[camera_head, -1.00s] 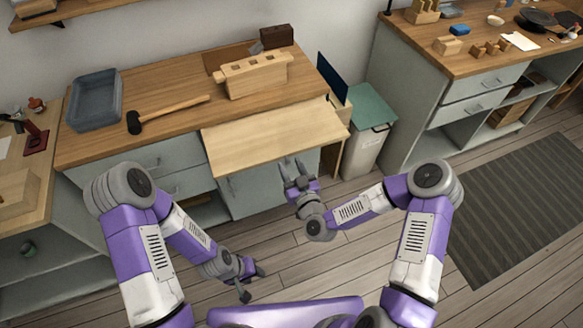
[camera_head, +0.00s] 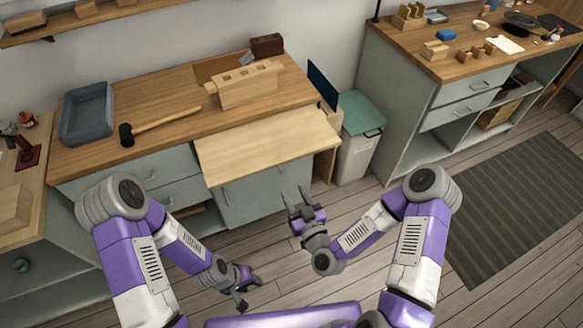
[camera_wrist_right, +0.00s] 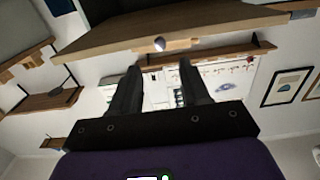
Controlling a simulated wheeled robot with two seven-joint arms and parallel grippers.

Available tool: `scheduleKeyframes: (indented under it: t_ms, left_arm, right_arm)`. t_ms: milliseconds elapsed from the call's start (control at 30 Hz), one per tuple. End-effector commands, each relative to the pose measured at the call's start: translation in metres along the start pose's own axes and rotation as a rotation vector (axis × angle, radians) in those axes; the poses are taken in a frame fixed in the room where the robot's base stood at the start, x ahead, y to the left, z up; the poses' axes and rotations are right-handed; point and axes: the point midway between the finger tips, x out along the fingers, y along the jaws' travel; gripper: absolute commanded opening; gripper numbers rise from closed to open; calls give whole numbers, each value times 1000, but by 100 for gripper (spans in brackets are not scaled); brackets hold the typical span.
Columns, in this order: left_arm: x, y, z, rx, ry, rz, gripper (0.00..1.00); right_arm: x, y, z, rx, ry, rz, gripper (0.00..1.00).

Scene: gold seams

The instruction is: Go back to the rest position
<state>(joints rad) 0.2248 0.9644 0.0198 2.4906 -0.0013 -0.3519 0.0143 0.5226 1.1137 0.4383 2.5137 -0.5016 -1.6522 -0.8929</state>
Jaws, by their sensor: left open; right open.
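My left gripper (camera_head: 248,291) is open and empty, low over the floor in front of the workbench at the left. My right gripper (camera_head: 295,196) is open and empty, its fingers pointing up in the picture, just in front of the pale board at the workbench's front edge. In the right wrist view the right gripper's two fingers (camera_wrist_right: 155,72) stand apart with nothing between them.
The pale board (camera_head: 262,143) juts from the workbench (camera_head: 190,90) above grey cabinet doors. A wooden block with slots (camera_head: 246,88), a mallet (camera_head: 160,126) and a grey tray (camera_head: 87,114) lie on the bench. A grey bin (camera_head: 357,152) stands right of it. The floor before me is clear.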

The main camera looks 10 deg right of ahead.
Motion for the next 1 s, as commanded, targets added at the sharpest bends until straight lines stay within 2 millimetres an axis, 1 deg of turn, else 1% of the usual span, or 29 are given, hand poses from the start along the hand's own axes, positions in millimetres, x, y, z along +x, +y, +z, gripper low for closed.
scheduleKeyframes:
  t_ms: [200, 267, 367, 467, 500, 567, 600, 667, 700, 833, 900, 1000]
  left_arm:
    - [0, 0, 0, 0, 0, 0, 43]
    - [-1, 0, 0, 0, 0, 0, 43]
    - [-4, 2, 0, 0, 0, 0, 43]
    - [-9, 3, 0, 0, 0, 0, 43]
    - [-12, 4, 1, 0, 0, 0, 43]
    - [-15, 6, 1, 0, 0, 0, 43]
    - [-17, 6, 1, 0, 0, 0, 43]
    - [-21, 8, 1, 0, 0, 0, 43]
    - [-23, 8, 1, 0, 0, 0, 43]
    - [-28, 11, 1, 0, 0, 0, 43]
    - [-30, 11, 1, 0, 0, 0, 43]
    - [-32, 12, 1, 0, 0, 0, 43]
  right_arm:
    - [0, 0, 0, 1, -3, -2, 46]
    - [0, -2, 4, 7, -21, -12, 46]
    - [-2, -11, 21, 38, -114, -63, 46]
    - [-12, -23, 53, 107, -299, -133, 46]
    - [-20, -27, 68, 144, -394, -156, 46]
    - [-35, -32, 92, 208, -548, -174, 46]
    - [-47, -33, 106, 252, -651, -176, 46]
    - [-68, -34, 124, 323, -806, -162, 46]
    - [-82, -33, 135, 370, -906, -141, 46]
    - [-128, -28, 155, 516, -1184, -42, 46]
    - [-147, -26, 159, 579, -1293, 16, 46]
    - [-167, -25, 161, 644, -1400, 82, 46]
